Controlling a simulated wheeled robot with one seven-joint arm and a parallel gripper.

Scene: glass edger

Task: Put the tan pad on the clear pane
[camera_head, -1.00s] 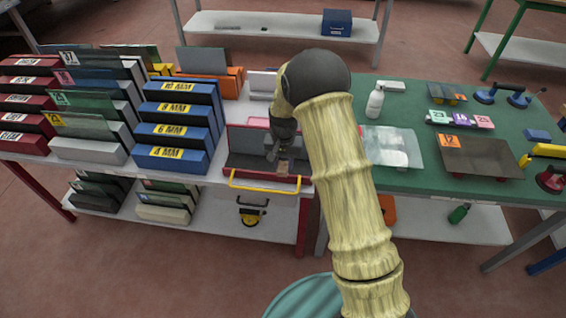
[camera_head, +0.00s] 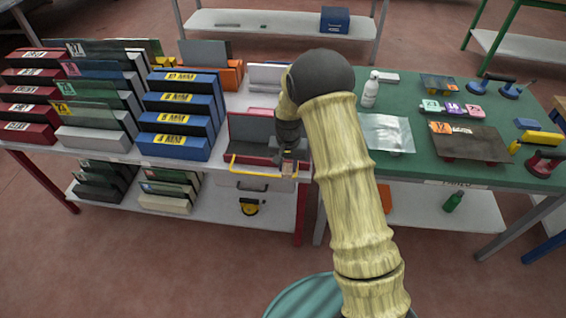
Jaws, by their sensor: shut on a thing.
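My gripper (camera_head: 289,161) is shut on a small tan pad (camera_head: 288,170), at the front right of a red-edged grey tray (camera_head: 247,127) on the white bench. The pad is small in view, and I cannot tell whether it touches the tray. The clear pane (camera_head: 386,133) lies flat on the green table, right of my arm, with pale glare on it. My arm hides the area between the tray and the pane.
A white bottle (camera_head: 370,92) stands behind the pane. A brown-tinted pane (camera_head: 468,144) with an orange tag lies to its right. Small coloured tags (camera_head: 452,108) and suction lifters (camera_head: 500,88) lie farther back. Blue racks (camera_head: 178,115) stand left of the tray.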

